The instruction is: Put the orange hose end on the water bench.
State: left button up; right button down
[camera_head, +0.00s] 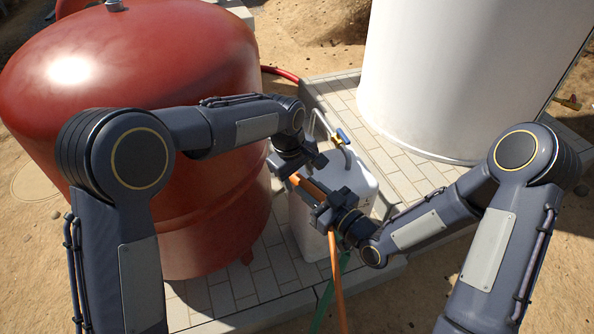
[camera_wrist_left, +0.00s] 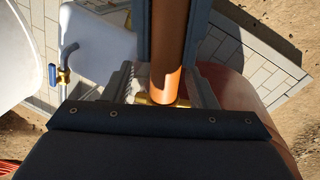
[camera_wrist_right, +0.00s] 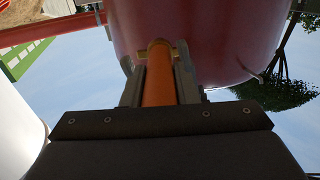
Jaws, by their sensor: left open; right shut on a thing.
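The orange hose end (camera_head: 312,187) has a brass fitting, seen in the left wrist view (camera_wrist_left: 155,100). My right gripper (camera_head: 325,208) is shut on the orange hose, which also shows between its fingers in the right wrist view (camera_wrist_right: 158,85). The hose hangs down below this gripper. My left gripper (camera_head: 300,168) is open, with its fingers (camera_wrist_left: 165,85) on either side of the hose near the brass fitting. Whether they touch it is unclear. Both grippers are above a white box-like unit (camera_head: 362,180) with a blue-handled tap. I cannot tell which surface is the water bench.
A large red tank (camera_head: 150,60) stands close on the left, beside my left arm. A white cylinder (camera_head: 460,80) stands at the back right on light paving (camera_head: 345,95). A green hose (camera_head: 325,303) hangs beside the orange one. Sandy ground surrounds the paving.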

pick_arm(q)
jog(key=shift+c, duration=0.2)
grip_shut()
pick_arm(e)
jog(key=shift+a, duration=0.1)
pick_arm(q)
jog(key=shift+r, duration=0.1)
pick_arm(e)
jog(key=c, duration=1.1)
grip_release()
jog(key=shift+o, duration=0.2)
jog(key=shift+s, duration=0.1)
